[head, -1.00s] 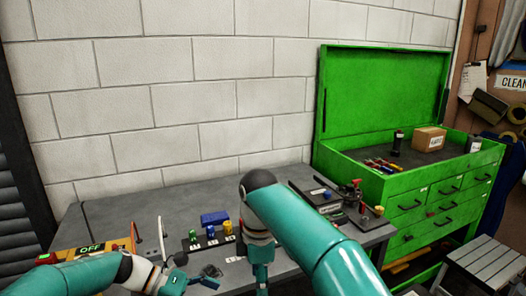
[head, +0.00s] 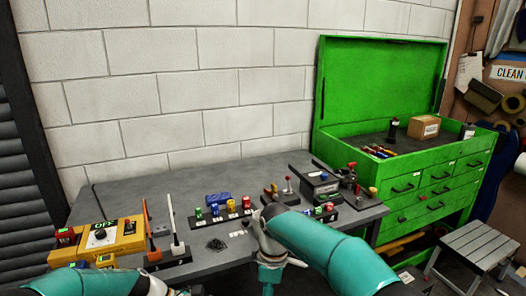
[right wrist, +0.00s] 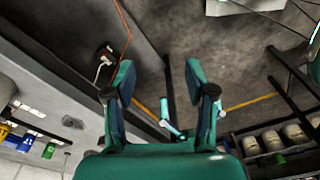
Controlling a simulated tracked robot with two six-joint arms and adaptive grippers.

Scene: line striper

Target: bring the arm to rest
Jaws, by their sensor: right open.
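My right arm (head: 325,250) comes in from the lower right of the head view and bends down in front of the bench's near edge. In the right wrist view my right gripper (right wrist: 158,78) is open, its two teal fingers apart with nothing between them and dark floor beyond. My left arm (head: 100,284) shows only at the bottom left of the head view; its gripper is out of the frame.
The grey workbench (head: 205,262) carries a yellow control box (head: 120,243), a rack of coloured pieces (head: 222,212) and small fixtures at right. A green tool cabinet (head: 400,205) and a slatted stool (head: 478,245) stand at right. The bench's back left is clear.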

